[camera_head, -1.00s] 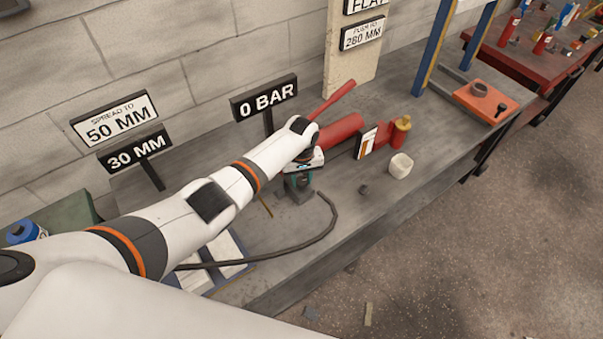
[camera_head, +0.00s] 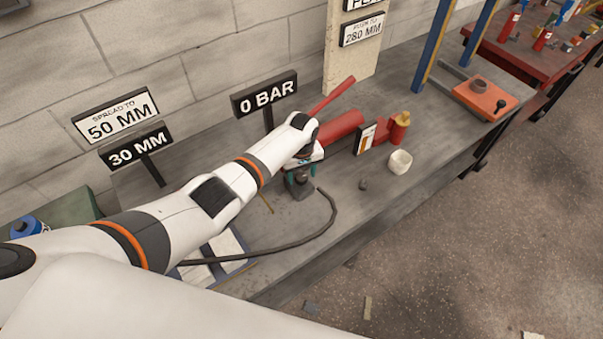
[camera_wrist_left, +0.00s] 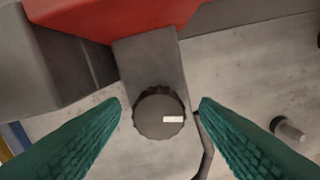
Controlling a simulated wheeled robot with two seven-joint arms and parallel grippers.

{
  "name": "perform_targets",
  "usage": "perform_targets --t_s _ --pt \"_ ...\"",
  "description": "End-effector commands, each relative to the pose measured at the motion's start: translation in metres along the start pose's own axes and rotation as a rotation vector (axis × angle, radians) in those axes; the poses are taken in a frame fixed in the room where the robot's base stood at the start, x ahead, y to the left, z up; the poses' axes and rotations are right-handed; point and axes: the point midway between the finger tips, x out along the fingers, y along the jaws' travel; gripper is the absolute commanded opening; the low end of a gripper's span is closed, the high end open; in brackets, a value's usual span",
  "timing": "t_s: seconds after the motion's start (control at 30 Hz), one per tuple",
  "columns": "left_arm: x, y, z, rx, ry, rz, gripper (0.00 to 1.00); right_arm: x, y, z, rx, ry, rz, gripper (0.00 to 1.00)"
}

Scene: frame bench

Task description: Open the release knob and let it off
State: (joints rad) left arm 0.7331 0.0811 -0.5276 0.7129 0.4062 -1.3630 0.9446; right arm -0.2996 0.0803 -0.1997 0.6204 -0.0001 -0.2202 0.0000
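The release knob (camera_wrist_left: 159,113) is a dark, ridged round knob with a white mark pointing right. It sits on a grey block (camera_wrist_left: 148,60) at the end of the red pump (camera_wrist_left: 120,12). In the left wrist view my left gripper (camera_wrist_left: 160,104) is open, with one teal finger on each side of the knob and a gap to both. In the head view my left gripper (camera_head: 300,190) is at the near end of the red pump body (camera_head: 340,128), and my wrist partly hides it. The knob is hard to make out there. My right gripper is not in view.
A black hose (camera_head: 325,225) curves across the bench. A 0 BAR sign (camera_head: 265,96) stands behind my wrist. A white cup (camera_head: 400,161), a small dark piece (camera_head: 363,184) and a gauge card (camera_head: 366,139) are to the right. The front bench (camera_head: 395,215) is mostly clear.

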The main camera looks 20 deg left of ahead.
Motion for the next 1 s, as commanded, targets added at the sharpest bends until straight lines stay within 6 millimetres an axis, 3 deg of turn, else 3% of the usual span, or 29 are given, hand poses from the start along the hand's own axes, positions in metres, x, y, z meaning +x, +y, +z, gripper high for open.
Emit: perform_targets --t_s 0.37,0.8,1.0 --pt "-0.008 0.000 -0.001 0.000 0.003 0.001 0.55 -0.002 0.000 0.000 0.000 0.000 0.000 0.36" --pt "-0.093 0.000 0.000 0.000 0.000 -0.001 0.55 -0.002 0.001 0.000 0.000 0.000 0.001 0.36" --pt "-0.115 0.000 0.000 0.000 0.001 0.001 0.55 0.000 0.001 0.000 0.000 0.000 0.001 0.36"
